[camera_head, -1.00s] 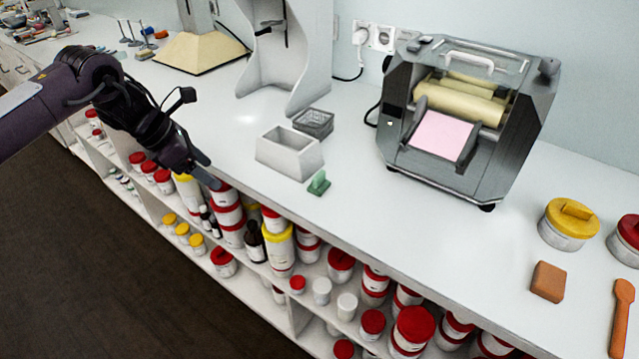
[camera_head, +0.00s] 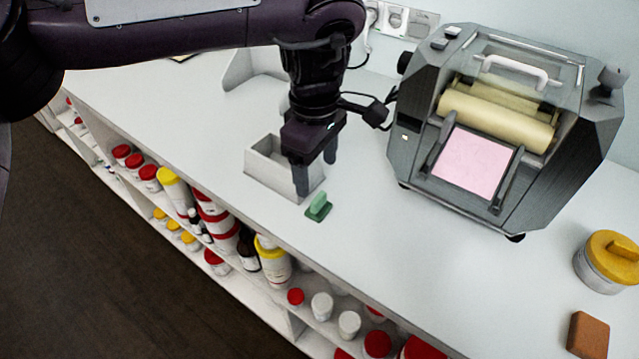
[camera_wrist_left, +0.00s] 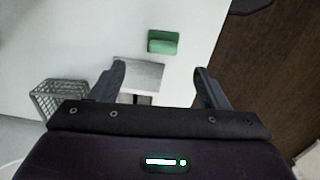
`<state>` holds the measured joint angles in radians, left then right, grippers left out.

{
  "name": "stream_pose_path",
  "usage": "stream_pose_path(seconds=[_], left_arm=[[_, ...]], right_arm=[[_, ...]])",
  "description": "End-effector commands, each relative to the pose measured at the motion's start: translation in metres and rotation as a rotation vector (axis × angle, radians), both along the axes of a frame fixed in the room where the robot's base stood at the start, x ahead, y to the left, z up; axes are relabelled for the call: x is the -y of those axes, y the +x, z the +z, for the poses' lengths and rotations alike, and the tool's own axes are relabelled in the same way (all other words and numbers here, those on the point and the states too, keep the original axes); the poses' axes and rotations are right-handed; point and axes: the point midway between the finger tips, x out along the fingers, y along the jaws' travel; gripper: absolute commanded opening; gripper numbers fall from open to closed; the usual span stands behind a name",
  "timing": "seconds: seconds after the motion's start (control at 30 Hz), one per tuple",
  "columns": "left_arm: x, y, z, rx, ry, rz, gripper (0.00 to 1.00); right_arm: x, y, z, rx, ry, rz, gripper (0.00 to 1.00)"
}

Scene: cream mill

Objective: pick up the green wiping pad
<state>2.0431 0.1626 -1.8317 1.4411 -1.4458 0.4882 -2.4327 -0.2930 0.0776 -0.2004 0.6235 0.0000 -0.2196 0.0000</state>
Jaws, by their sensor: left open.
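The green wiping pad (camera_head: 319,207) lies on the white bench near its front edge, with a raised grip on top. It also shows in the left wrist view (camera_wrist_left: 163,42), beyond my fingertips. My left gripper (camera_head: 316,176) points down over the white open box (camera_head: 262,178), just behind and left of the pad. Its two fingers are apart with nothing between them, and it does not touch the pad. In the left wrist view my left gripper (camera_wrist_left: 159,72) is open too. My right gripper is not in view.
A grey roller mill (camera_head: 500,130) with a pink sheet stands right of the gripper. A wire basket (camera_wrist_left: 57,98) sits beside the box. A yellow-lidded jar (camera_head: 609,262) and a brown block (camera_head: 588,335) are at the right. Bench right of the pad is clear.

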Motion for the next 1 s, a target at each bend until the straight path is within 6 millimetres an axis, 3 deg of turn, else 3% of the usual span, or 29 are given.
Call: stream_pose_path(seconds=[0.13, 0.47, 0.63, 0.93, 1.0], left_arm=[[0.009, -0.006, -0.013, -0.002, 0.015, -0.027, 0.69], [0.005, -0.008, -0.053, -0.003, 0.014, -0.025, 0.69], [0.004, -0.008, -0.075, -0.002, 0.013, -0.024, 0.69], [0.004, -0.007, -0.081, -0.001, 0.012, -0.024, 0.69], [0.004, -0.007, -0.081, -0.001, 0.012, -0.024, 0.61]], right_arm=[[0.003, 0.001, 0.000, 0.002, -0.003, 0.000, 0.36], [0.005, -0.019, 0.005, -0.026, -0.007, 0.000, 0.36], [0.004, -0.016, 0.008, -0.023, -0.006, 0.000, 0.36], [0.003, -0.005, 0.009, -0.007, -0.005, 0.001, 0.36], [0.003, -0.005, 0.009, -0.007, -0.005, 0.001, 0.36]])
